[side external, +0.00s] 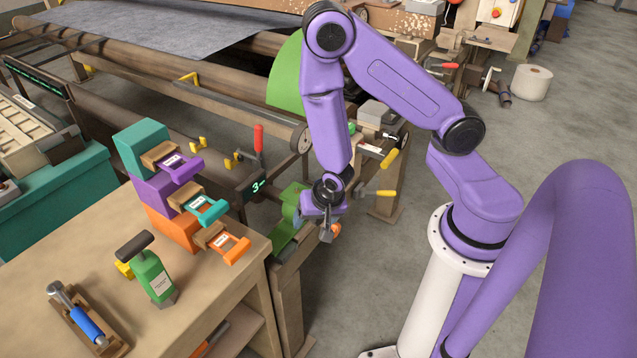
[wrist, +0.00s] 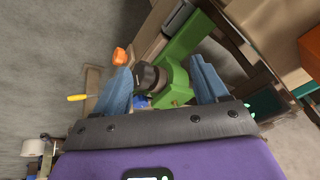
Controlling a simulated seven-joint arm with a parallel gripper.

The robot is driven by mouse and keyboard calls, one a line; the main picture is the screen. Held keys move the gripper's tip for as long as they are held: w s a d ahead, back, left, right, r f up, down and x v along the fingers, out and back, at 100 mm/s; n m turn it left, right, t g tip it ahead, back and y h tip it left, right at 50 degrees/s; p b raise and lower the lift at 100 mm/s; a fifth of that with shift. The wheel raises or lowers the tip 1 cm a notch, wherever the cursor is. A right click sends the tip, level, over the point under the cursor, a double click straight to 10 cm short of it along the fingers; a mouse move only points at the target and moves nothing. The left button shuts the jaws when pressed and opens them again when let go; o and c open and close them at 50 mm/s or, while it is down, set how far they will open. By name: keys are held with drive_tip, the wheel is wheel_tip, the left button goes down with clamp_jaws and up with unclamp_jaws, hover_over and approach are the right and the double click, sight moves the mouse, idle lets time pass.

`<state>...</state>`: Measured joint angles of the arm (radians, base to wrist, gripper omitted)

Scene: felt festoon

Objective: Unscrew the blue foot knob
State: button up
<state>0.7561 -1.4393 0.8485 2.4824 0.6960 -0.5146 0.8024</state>
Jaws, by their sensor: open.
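In the wrist view a small blue knob (wrist: 141,102) shows low between the fingers, partly hidden behind a black round part (wrist: 149,77). It sits beside the green machine bracket (wrist: 178,82). My gripper (wrist: 160,64) is open, with one grey-blue finger on each side of the black part and the green bracket. I cannot tell whether the fingers touch anything. In the side view my gripper (side external: 327,236) points down beside the green bracket (side external: 288,225); the blue knob cannot be made out there.
An orange knob (wrist: 119,56) is just outside the left finger in the wrist view. A yellow-handled lever (side external: 384,193) and a red-handled lever (side external: 258,141) stand near my arm.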

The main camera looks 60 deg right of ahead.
drive_tip(key=s+d+f+n+t+h, duration=0.15)
drive_tip(key=d+t, duration=0.25)
drive_tip(key=d, duration=0.4)
drive_tip(key=d+f+n+t+h, duration=0.3)
drive_tip(key=d+t, duration=0.1)
drive_tip(key=d, duration=0.4)
drive_tip(key=shift+y, duration=0.25)
drive_tip(key=x, duration=1.7)
drive_tip(key=shift+w+a+r, duration=0.1)
drive_tip(key=shift+w, duration=0.1)
drive_tip(key=c, duration=1)
